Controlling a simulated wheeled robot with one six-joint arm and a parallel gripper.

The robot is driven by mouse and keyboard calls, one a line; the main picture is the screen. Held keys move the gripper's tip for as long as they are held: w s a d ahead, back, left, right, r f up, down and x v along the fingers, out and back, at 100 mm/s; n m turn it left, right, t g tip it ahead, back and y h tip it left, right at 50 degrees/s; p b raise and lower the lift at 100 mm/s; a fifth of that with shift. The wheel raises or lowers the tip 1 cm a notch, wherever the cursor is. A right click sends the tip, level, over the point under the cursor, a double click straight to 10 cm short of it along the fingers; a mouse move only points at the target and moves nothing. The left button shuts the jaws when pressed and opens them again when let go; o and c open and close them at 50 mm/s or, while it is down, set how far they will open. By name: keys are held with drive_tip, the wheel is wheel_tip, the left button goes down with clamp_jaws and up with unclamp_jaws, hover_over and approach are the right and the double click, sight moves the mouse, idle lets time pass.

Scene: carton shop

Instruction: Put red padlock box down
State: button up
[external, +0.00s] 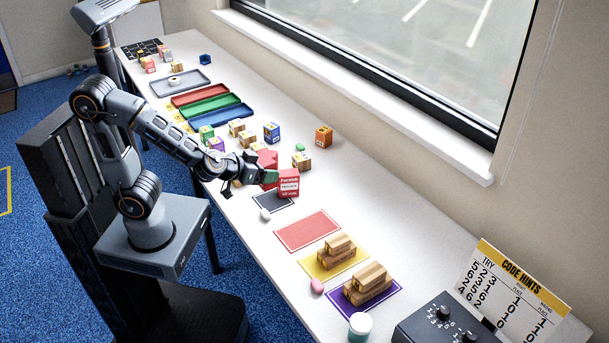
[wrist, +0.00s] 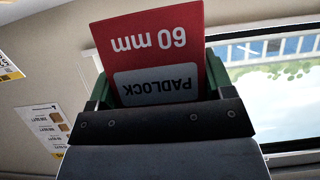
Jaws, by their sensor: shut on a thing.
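The red padlock box (external: 288,184) has a white label. In the external view it is at the tip of my gripper (external: 268,177), over the dark mat (external: 273,201) or just beside it. I cannot tell whether its base touches the table. In the wrist view the padlock box (wrist: 158,50) fills the space between the green finger pads of my gripper (wrist: 155,88). Its text, "60 mm" and "PADLOCK", shows upside down. My gripper is shut on it. A red mat (external: 307,231) lies bare on the table, nearer the camera than the box.
Behind the gripper stand a red object (external: 267,158) and several small cartons (external: 301,161). Wooden blocks lie on the yellow mat (external: 312,268) and purple mat (external: 337,301). A pale egg-shaped item (external: 265,214) and a pink one (external: 317,286) are near the front edge.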

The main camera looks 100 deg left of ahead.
drive_tip(key=shift+w+a+r+p, duration=0.2)
drive_tip(key=shift+w+p, duration=0.2)
drive_tip(key=shift+p, duration=0.3)
drive_tip(key=shift+w+a+f+b, duration=0.25)
drive_tip(key=shift+w+a+f, duration=0.45)
drive_tip(key=shift+w+f, duration=1.45)
drive_tip(key=shift+w+a+f+b, duration=0.25)
drive_tip(key=shift+w+a+f, duration=0.45)
drive_tip(key=shift+w+f, duration=1.35)
drive_tip(key=shift+w+a+f+b, duration=0.25)
drive_tip(key=shift+w+a+f, duration=0.45)
drive_tip(key=shift+w+f, duration=1.45)
drive_tip(key=shift+s+f, duration=0.25)
drive_tip(key=shift+s, duration=0.05)
drive_tip(key=shift+f+b, duration=0.55)
drive_tip(key=shift+f, duration=0.05)
drive_tip(key=o, duration=1.1)
